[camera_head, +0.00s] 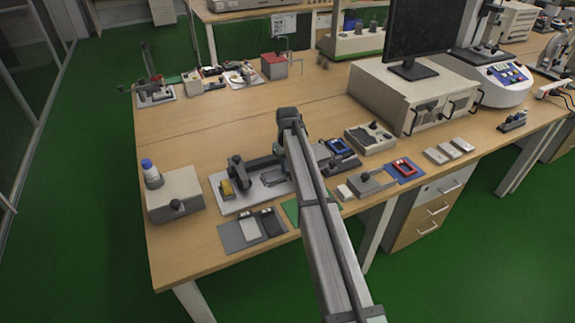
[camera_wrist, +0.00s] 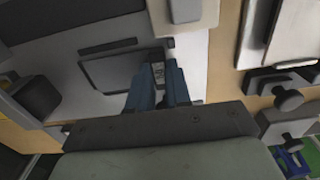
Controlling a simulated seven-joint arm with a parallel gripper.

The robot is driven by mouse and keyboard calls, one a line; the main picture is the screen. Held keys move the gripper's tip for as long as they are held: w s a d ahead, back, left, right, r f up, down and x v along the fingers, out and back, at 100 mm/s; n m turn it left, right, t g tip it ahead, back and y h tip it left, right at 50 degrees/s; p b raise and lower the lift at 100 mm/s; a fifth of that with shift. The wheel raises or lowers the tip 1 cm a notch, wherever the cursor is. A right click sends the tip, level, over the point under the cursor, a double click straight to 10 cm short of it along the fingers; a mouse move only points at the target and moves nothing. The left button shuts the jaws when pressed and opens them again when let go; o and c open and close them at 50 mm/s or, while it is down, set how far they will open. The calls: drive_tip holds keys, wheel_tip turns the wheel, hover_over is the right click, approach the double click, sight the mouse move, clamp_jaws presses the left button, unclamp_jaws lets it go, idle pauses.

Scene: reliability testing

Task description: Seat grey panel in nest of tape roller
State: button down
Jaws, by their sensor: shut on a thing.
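The tape roller (camera_head: 222,206) is a pale base with a yellow roll (camera_head: 227,188) and a dark upright post (camera_head: 237,171) at its left. Its dark-edged nest (camera_head: 275,177) lies toward the right end. The nest also shows in the wrist view (camera_wrist: 112,72), left of my fingers. In the wrist view my gripper (camera_wrist: 158,84) has its bluish fingers close together beside the nest's right edge. It is shut on a thin greyish piece (camera_wrist: 158,73), which I take for the grey panel. Most of that piece is hidden, so its tilt and contact cannot be told. My arm covers the gripper in the head view.
A dark grey tray (camera_head: 234,239) holding a pale plate (camera_head: 249,229) lies in front of the roller. A beige box (camera_head: 174,195) with a bottle (camera_head: 151,173) stands at left. A blue pad with a red frame (camera_head: 404,168) lies at right. The table behind the roller is clear.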

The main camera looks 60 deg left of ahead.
drive_tip(key=shift+f, duration=0.3)
idle(0.4)
drive_tip(key=c, duration=1)
unclamp_jaws()
drive_tip(key=shift+r, duration=0.1)
drive_tip(key=shift+r, duration=2.95)
